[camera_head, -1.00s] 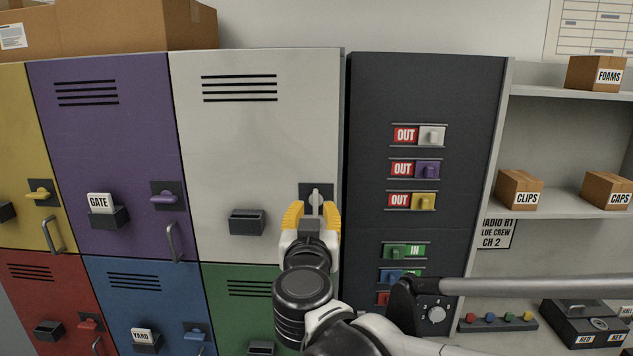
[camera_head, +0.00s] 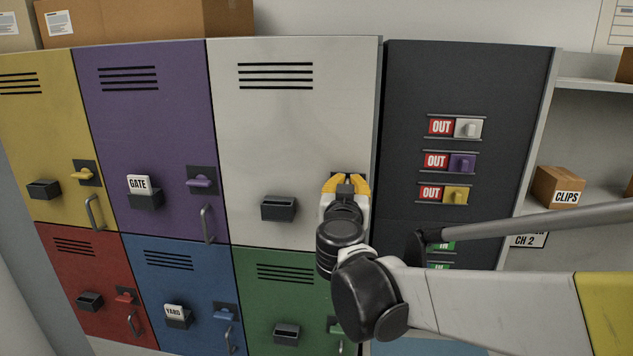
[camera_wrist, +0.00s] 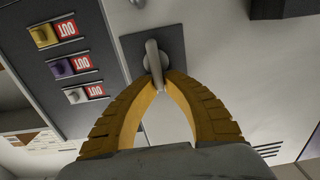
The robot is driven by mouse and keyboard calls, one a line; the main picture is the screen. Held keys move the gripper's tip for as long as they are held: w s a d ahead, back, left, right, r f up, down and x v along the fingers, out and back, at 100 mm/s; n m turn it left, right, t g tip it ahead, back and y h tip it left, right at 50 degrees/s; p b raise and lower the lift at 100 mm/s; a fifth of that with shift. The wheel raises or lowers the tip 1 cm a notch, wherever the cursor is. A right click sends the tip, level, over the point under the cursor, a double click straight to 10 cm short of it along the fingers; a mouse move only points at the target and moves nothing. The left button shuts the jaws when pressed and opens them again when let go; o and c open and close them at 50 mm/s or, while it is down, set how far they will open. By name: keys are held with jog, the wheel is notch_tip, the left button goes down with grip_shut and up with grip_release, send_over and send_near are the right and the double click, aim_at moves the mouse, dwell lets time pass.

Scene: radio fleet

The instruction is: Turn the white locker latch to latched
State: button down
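The white locker (camera_head: 290,150) stands at the top, to the right of the purple one. Its latch is a pale lever (camera_wrist: 152,50) on a dark square plate (camera_wrist: 172,42). In the wrist view, which is upside down, the lever lies roughly along the picture's vertical, slightly tilted. My gripper (camera_head: 346,180) is in front of the latch and hides most of it in the head view. In the wrist view the yellow fingers are bowed, and their tips (camera_wrist: 161,78) close in on both sides of the lever, seemingly touching it.
The label holder (camera_head: 278,208) on the white door is just left of my gripper. The dark panel (camera_head: 460,85) with coloured sliders is to the right. The purple latch (camera_head: 200,182) and yellow latch (camera_head: 84,175) lie sideways. A green locker (camera_head: 280,300) is below.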

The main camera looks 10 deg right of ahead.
jog(key=shift+a+n, duration=0.1)
jog(key=shift+n, duration=0.3)
jog(key=shift+w+a+f+n+b, duration=0.1)
jog(key=shift+a+f+n+b, duration=0.65)
jog(key=shift+n, duration=2.1)
jog(key=shift+w+a+f+n+b, duration=0.15)
jog(key=shift+n+b, duration=1.15)
jog(key=shift+n, duration=1.6)
jog(key=shift+w+a+f+n+b, duration=0.1)
jog(key=shift+a+f+n+b, duration=0.65)
jog(key=shift+n, duration=2.1)
jog(key=shift+d+r+b, duration=0.3)
jog(key=shift+d, duration=0.15)
jog(key=c, duration=1.5)
grip_release()
jog(key=shift+w, duration=0.1)
